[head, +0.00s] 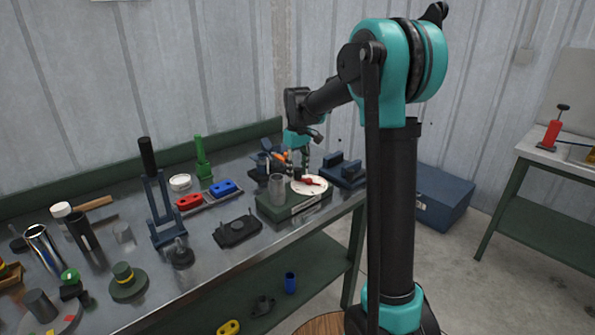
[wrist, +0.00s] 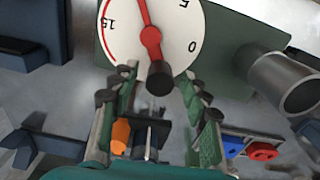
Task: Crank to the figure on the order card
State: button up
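The white round dial (wrist: 172,22) has black figures; 0, 5 and an upside-down 15 show in the wrist view. A red crank (wrist: 150,36) crosses it and ends in a black knob (wrist: 160,75). In the head view the dial (head: 298,187) lies on top of a green box (head: 275,208) near the bench's right end, with the red crank (head: 313,182) on it. My gripper (wrist: 157,79) is open, its fingertips on either side of the knob with gaps showing. In the head view my gripper (head: 299,168) points down over the dial. I cannot make out a readable order card.
A grey metal cylinder (head: 277,189) stands beside the dial; it also shows in the wrist view (wrist: 285,82). A dark blue fixture (head: 345,172) is to the right. Red (head: 188,202) and blue (head: 223,187) parts lie left. Many tools crowd the left bench.

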aim_at(298, 169)
notch_tip(298, 169, up, 12)
dwell(0.7)
jog(key=s+d+f+m, duration=0.1)
jog(key=s+d+f, duration=0.1)
jog(key=s+f, duration=0.2)
jog(key=s+d+f+m+t, duration=0.1)
jog(key=s+d+f, duration=0.2)
jog(key=s+f, duration=0.1)
jog(key=s+d+f+m+t, duration=0.1)
jog(key=s+d+f+m, duration=0.1)
jog(key=s, duration=0.3)
jog(key=shift+d+f, duration=0.2)
jog(key=shift+f, duration=0.7)
jog(key=s+d+f+m+t, duration=0.2)
jog(key=s+d+f+m, duration=0.1)
jog(key=s+f, duration=0.9)
jog(key=s+d, duration=0.1)
jog(key=s, duration=0.3)
jog(key=shift+s+d+f+m, duration=0.15)
jog(key=shift+s+f+m, duration=0.15)
jog(key=shift+m, duration=0.1)
jog(key=shift+w+r, duration=0.1)
jog(key=shift+w, duration=0.05)
